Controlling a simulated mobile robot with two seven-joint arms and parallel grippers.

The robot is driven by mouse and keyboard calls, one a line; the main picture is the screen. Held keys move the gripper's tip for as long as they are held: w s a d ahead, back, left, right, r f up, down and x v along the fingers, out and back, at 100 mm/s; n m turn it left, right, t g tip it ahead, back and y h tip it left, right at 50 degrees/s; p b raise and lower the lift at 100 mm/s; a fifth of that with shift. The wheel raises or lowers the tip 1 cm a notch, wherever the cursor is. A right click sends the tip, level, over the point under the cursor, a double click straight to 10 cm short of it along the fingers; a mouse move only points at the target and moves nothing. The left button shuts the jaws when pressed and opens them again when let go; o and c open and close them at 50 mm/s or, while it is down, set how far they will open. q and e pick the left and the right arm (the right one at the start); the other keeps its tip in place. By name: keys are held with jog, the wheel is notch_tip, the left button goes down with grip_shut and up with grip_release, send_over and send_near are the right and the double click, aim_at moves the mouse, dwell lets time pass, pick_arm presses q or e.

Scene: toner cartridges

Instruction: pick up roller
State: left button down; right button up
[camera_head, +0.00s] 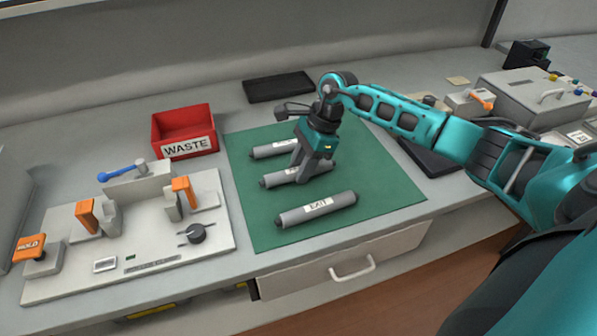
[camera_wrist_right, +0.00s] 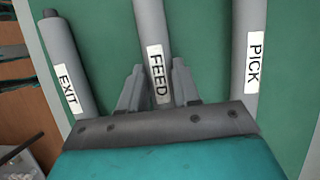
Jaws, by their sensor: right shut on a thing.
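Three grey rollers lie on a green mat (camera_head: 385,200). The middle roller, labelled FEED (camera_wrist_right: 151,25), also shows in the head view (camera_head: 273,181). My right gripper (camera_head: 300,174) is above it with its fingers shut on its middle, one on each side of the FEED label, as the wrist view (camera_wrist_right: 158,75) shows. The roller appears at or close to the mat. The roller labelled EXIT (camera_head: 290,217) lies nearest the front edge. The roller labelled PICK (camera_head: 264,151) lies at the back, partly hidden behind my gripper. My left gripper is out of view.
A red WASTE bin (camera_head: 183,126) stands left of the mat. A grey fixture (camera_head: 135,255) with orange clamps and a HOLD button lies at the left. A dark tray (camera_head: 279,87) is behind the mat. Grey equipment (camera_head: 535,98) stands at the right, and a drawer (camera_head: 345,262) is below.

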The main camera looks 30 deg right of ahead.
grip_shut()
jog(key=shift+r, duration=0.15)
